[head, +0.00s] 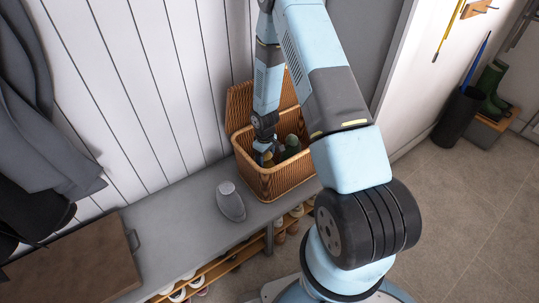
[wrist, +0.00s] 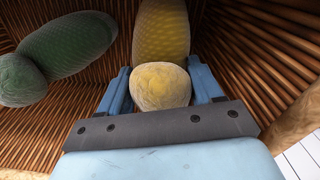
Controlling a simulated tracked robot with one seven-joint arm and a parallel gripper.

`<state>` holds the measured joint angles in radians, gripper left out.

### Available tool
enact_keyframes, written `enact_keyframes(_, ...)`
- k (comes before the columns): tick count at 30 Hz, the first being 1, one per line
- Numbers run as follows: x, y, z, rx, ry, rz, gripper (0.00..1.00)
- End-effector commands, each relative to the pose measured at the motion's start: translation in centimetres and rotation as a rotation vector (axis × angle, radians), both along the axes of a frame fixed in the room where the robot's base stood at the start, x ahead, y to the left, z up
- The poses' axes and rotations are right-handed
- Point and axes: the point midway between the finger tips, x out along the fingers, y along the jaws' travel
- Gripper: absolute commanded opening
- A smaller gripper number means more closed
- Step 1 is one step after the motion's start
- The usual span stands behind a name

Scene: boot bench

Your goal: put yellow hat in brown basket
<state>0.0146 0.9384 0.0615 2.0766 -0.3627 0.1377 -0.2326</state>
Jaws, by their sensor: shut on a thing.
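The brown basket (head: 285,181) is woven, stands on the grey bench with its lid tipped up at the back, and is open on top. My gripper (head: 265,158) reaches down inside it. In the wrist view my gripper (wrist: 162,88) is shut on the yellow hat (wrist: 162,30), with its rounded yellow bobble between the blue fingers. The basket's ribbed walls (wrist: 255,60) surround the hat. A green hat (wrist: 68,45) lies to the left inside the basket; it also shows in the head view (head: 292,144). Whether the yellow hat touches the basket floor I cannot tell.
A grey rounded object (head: 230,203) stands on the bench (head: 175,230) left of the basket. A brown case (head: 75,258) lies at the bench's left end. Shoes sit on the rack below. Dark coats (head: 40,110) hang at left.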

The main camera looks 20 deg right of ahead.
Motion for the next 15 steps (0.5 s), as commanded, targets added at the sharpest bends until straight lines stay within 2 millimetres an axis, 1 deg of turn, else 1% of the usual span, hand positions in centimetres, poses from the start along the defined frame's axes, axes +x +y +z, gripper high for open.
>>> enact_keyframes(6, 2.1, -2.5, 0.0, 0.000, -0.002, -0.003, 0.17)
enact_keyframes(10, 2.1, -2.4, -1.1, 0.000, 0.001, 0.002, 0.17)
enact_keyframes(15, 2.1, -2.5, -1.2, 0.000, 0.000, 0.001, 0.17)
